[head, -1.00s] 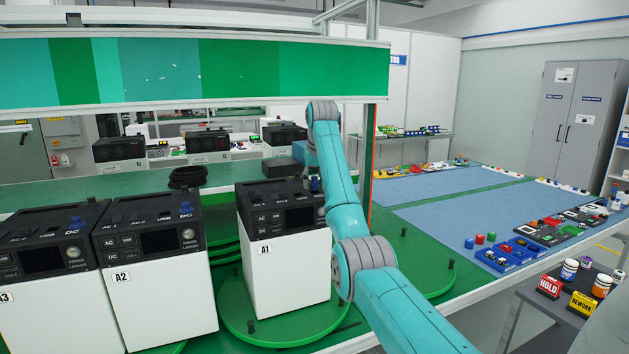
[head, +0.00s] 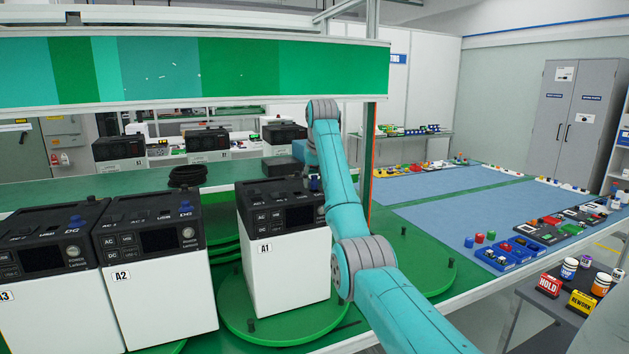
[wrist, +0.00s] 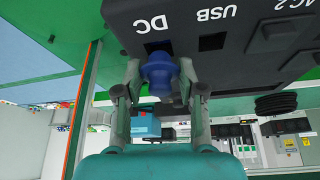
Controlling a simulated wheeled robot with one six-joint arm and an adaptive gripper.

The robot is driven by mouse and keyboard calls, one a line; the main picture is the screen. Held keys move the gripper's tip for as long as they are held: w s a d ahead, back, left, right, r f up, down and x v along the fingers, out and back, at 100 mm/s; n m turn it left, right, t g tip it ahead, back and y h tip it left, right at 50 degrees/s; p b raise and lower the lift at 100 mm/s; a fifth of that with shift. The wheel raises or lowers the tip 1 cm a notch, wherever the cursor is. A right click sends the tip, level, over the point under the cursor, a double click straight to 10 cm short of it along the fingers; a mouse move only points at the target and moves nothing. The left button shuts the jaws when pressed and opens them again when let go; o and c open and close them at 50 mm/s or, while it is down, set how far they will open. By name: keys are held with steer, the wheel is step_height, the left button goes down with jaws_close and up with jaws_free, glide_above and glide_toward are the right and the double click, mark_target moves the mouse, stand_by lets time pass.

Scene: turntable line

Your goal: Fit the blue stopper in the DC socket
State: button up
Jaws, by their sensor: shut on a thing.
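Unit A1 (head: 285,255) is a white box with a black top on a green turntable (head: 240,322). In the wrist view its black top (wrist: 180,15) shows upside down, with the DC label and the dark square DC socket (wrist: 158,46). My gripper (wrist: 158,88) is shut on the blue stopper (wrist: 157,72). The stopper is upright at the socket's edge in that view and hides part of it. I cannot tell whether it touches the unit. In the head view the stopper (head: 315,184) is a small blue spot; my arm hides the fingers.
Units A2 (head: 160,285) and A3 (head: 45,310) stand to the left, each with a blue stopper at DC. A USB socket (wrist: 212,42) lies beside the DC socket. A black cable coil (head: 187,175) rests behind. Blue mats (head: 470,215) with small parts lie right.

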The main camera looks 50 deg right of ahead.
steer(key=shift+f, duration=0.7)
steer(key=shift+r, duration=0.1)
stand_by(0.5)
steer(key=o, duration=0.9)
steer(key=shift+r, duration=0.1)
step_height(320, 180, up, 10)
steer(key=shift+f, duration=0.1)
